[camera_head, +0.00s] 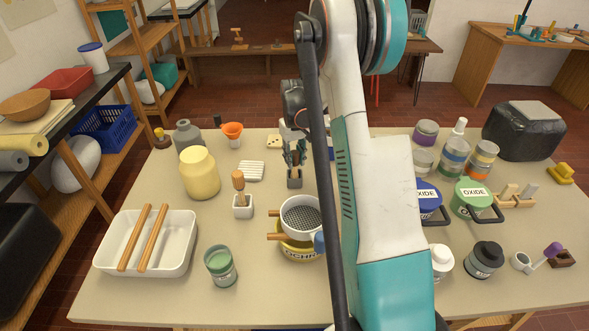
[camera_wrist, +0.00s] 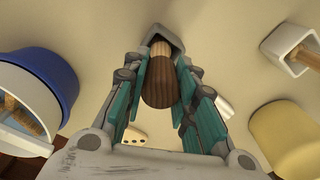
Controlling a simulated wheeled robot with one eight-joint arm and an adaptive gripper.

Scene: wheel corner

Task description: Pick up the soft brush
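A brush with a dark brown upper part (camera_wrist: 162,85) and a lighter wooden part below stands in a grey holder (camera_head: 294,182). The holder (camera_wrist: 160,34) also shows at the top of the wrist view. My gripper (camera_head: 295,155) is directly above this holder, and in the wrist view its teal-padded fingers (camera_wrist: 162,80) are open on either side of the brush. Narrow gaps seem to remain, though contact is hard to judge. A second brush (camera_head: 239,182), with wooden bristle-end or handle up, stands in a white holder (camera_head: 243,210) to the left. Which brush is the soft one is not marked.
A sieve (camera_head: 301,216) rests on an ochre tub in front. Oxide tubs (camera_head: 472,197) stand at right. My arm hides the table's middle.

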